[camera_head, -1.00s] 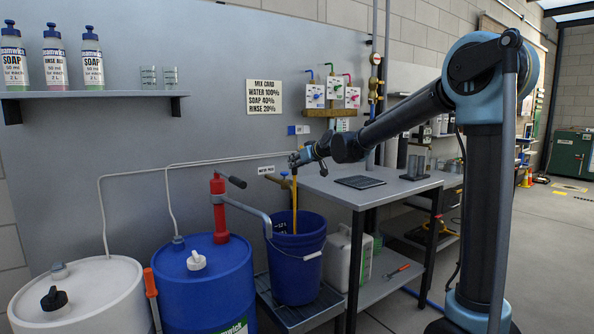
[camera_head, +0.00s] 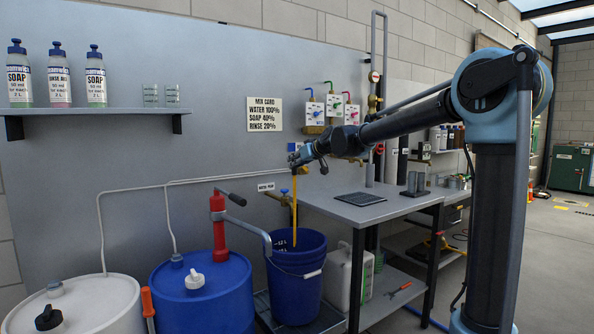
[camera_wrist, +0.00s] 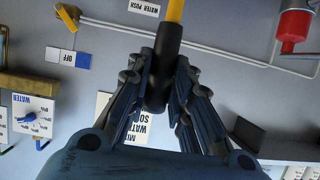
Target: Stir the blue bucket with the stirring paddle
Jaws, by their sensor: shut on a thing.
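The blue bucket (camera_head: 297,299) stands upright on a low dark stand, its wire handle hanging at the front. My gripper (camera_head: 296,160) is above the bucket. It is shut on the stirring paddle, whose yellow shaft (camera_head: 294,205) hangs nearly vertical. The shaft's lower part shows against the bucket's inner back wall; its end and the bucket's contents are hard to make out. In the wrist view my gripper (camera_wrist: 158,92) has its fingers on both sides of the paddle's black grip (camera_wrist: 161,65), and the yellow shaft (camera_wrist: 175,10) runs out of the top of the picture.
A blue drum (camera_head: 205,297) with a red pump (camera_head: 218,228) stands left of the bucket, its grey spout reaching towards it. A white drum (camera_head: 85,308) is farther left. A grey table (camera_head: 345,213) and a white jug (camera_head: 340,275) are close on the right. Wall taps (camera_head: 327,112) are behind.

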